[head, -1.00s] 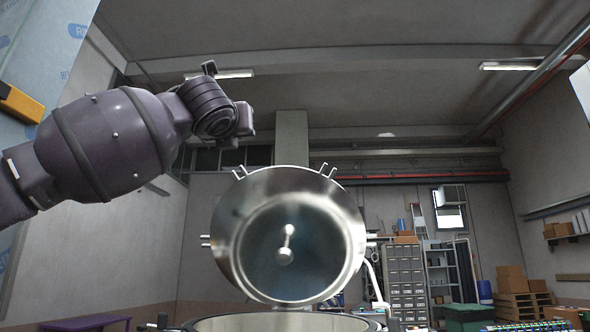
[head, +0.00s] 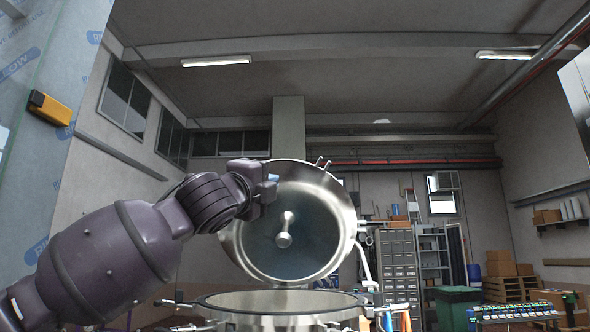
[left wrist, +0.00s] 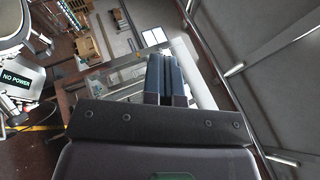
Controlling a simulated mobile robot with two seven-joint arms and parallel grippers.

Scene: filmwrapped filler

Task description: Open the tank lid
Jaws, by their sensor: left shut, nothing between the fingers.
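The round metal tank lid (head: 320,245) stands raised and nearly upright above the tank's back edge in the head view. A knobbed rod shows at its middle. The open metal tank (head: 270,317) is below it at the bottom of the picture, its rim showing and its inside mostly hidden. My left gripper (head: 271,186) is in front of the lid's upper left part and hides some of its edge; I cannot tell whether it touches. In the left wrist view its fingers (left wrist: 166,78) are together and empty. My right gripper is not in view.
A grey drawer cabinet (head: 399,265) and a green bin (head: 457,306) stand behind on the right. A wrapped panel with a yellow-black fitting (head: 50,108) rises on the left. A "NO POWER" display (left wrist: 16,79) shows in the left wrist view.

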